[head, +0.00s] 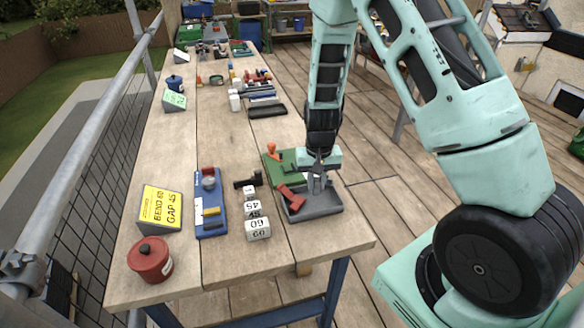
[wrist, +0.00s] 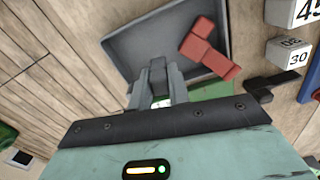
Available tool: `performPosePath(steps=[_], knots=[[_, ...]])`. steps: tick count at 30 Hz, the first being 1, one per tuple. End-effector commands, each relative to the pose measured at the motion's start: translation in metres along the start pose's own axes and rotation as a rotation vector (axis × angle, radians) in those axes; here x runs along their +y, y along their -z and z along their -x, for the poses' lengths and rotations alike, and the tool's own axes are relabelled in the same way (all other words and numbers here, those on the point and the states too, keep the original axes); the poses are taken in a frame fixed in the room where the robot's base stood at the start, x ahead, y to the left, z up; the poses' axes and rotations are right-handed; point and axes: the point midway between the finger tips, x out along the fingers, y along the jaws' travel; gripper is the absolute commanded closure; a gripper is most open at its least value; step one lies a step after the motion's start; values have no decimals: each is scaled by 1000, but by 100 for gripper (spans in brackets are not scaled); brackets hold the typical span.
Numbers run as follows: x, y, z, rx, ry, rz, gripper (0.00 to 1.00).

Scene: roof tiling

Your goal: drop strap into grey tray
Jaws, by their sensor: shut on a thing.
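The grey tray (head: 318,208) lies at the near right of the bench; its floor and raised rim also show in the wrist view (wrist: 130,42). My gripper (head: 317,187) points down over the tray, with its fingers close together (wrist: 158,78). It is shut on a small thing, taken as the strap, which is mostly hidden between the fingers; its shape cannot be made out. I cannot tell whether it touches the tray floor. A red T-shaped piece (head: 291,198) lies at the tray's left side, beside the fingers.
To the left are a black part (head: 248,181), white numbered blocks (head: 257,229), a blue tray (head: 210,222), a yellow sign (head: 160,209) and a red pot (head: 150,260). The bench's right edge is close.

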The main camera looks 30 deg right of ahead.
Motion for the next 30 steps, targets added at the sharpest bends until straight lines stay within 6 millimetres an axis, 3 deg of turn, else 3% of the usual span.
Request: performPosePath(steps=[1, 4, 14, 15, 18, 30], knots=[[0, 0, -12, 0, 0, 0, 97], [0, 0, -20, 0, 0, 1, 97], [0, 0, -22, 1, 0, 1, 97], [0, 0, -22, 1, 0, 1, 79], [0, 0, -22, 1, 0, 0, 57], [0, 1, -12, 4, 1, 1, 57]])
